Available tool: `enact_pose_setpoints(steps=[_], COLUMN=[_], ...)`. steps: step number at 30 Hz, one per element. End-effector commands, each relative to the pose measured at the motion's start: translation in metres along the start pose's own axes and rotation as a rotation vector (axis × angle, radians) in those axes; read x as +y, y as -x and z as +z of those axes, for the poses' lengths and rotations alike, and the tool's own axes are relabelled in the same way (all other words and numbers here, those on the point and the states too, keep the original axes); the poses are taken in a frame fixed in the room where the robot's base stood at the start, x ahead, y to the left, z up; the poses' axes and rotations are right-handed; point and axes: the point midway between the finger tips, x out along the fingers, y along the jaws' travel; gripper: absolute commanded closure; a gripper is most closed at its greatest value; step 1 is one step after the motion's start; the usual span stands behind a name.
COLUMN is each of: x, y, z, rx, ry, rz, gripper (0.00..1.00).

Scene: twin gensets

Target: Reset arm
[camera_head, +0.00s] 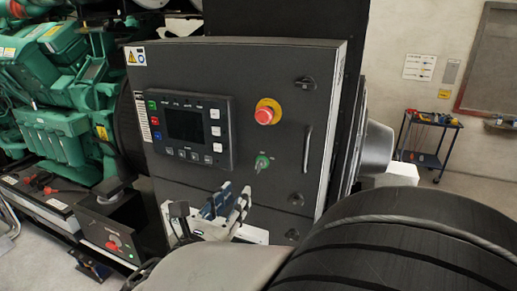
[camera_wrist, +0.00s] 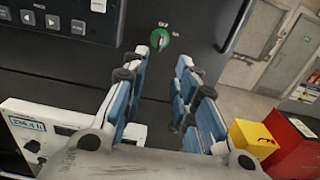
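My gripper (camera_head: 226,205) is in front of the lower part of the dark control cabinet (camera_head: 270,90). In the wrist view its blue-padded fingers (camera_wrist: 160,90) stand apart with nothing between them. The green rotary switch (camera_head: 262,162) on the cabinet is above and to the right of the fingers in the head view. It also shows in the wrist view (camera_wrist: 160,41), just beyond the fingertips. The red emergency stop (camera_head: 265,115) on its yellow ring is higher on the panel. I cannot tell the exact gap between fingers and cabinet.
A control module with a screen (camera_head: 183,124) is on the cabinet's left, and a door handle (camera_head: 307,148) on its right. A green engine (camera_head: 60,100) stands at left. A tool cart (camera_head: 427,140) is far right. Yellow (camera_wrist: 252,136) and red (camera_wrist: 292,145) boxes show in the wrist view.

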Motion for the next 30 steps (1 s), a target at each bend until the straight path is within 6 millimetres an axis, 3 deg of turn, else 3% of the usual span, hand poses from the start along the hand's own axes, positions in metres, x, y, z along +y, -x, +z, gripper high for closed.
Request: enact_pose_setpoints(steps=[5,8,11,14,18,21,25,30], x=[-0.011,-0.047,-0.108,-0.178,-0.261,-0.296,-0.303,-0.284], y=[-0.004,-0.015,-0.024,-0.019,0.017,0.058,0.104,0.133], z=[-0.003,-0.016,-0.041,-0.076,-0.138,-0.186,-0.234,-0.259], rx=[0.017,0.071,0.162,0.264,0.384,0.442,0.467,0.450], ry=[-0.024,-0.102,-0.252,-0.468,-0.862,-1.223,-1.705,-2.206], rz=[-0.029,-0.124,-0.291,-0.501,-0.826,-1.072,-1.335,-1.532], gripper=[0.73,0.73,0.73,0.73,0.73,0.73,0.73,0.73])
